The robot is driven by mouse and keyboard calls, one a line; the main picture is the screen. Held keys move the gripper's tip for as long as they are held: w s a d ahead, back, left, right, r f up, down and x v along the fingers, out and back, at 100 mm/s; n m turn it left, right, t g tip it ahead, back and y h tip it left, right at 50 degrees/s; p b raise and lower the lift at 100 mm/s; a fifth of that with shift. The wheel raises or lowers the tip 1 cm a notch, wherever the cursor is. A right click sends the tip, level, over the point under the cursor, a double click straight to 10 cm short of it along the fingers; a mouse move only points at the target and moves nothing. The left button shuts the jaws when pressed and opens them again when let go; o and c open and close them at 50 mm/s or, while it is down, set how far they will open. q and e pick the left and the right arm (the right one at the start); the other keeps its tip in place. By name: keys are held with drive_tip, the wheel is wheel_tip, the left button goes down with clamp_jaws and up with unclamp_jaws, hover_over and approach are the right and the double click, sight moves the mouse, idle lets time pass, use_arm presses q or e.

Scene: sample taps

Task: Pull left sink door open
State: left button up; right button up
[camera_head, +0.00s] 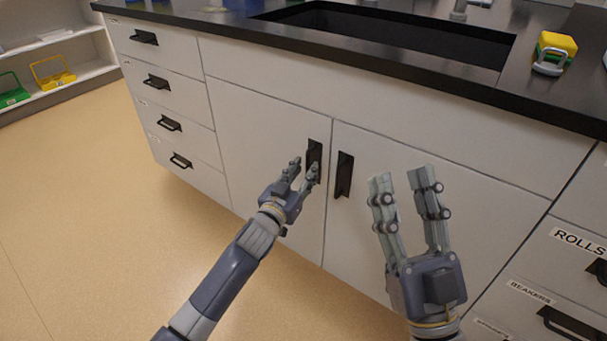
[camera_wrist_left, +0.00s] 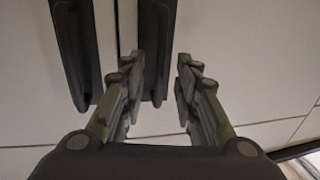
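The left sink door (camera_head: 262,150) is white and shut, with a dark upright handle (camera_head: 314,153) near its right edge. My left gripper (camera_head: 303,170) is open at the lower part of this handle. In the left wrist view, a dark handle (camera_wrist_left: 155,45) shows between the open fingers of my left gripper (camera_wrist_left: 160,60), nearer the left finger. I cannot tell whether they touch. A second handle (camera_wrist_left: 76,50) is further left there. My right gripper (camera_head: 402,176) is open and empty in front of the right sink door (camera_head: 480,205), right of its handle (camera_head: 344,174).
The black counter (camera_head: 225,25) with the sink (camera_head: 390,28) runs above the doors. Drawers (camera_head: 165,90) stand at left, and labelled drawers (camera_head: 560,255) at right. The floor (camera_head: 90,200) at left is clear.

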use_arm(q)
drive_tip(key=shift+w+d, duration=0.1)
drive_tip(key=shift+w, duration=0.05)
clamp_jaws()
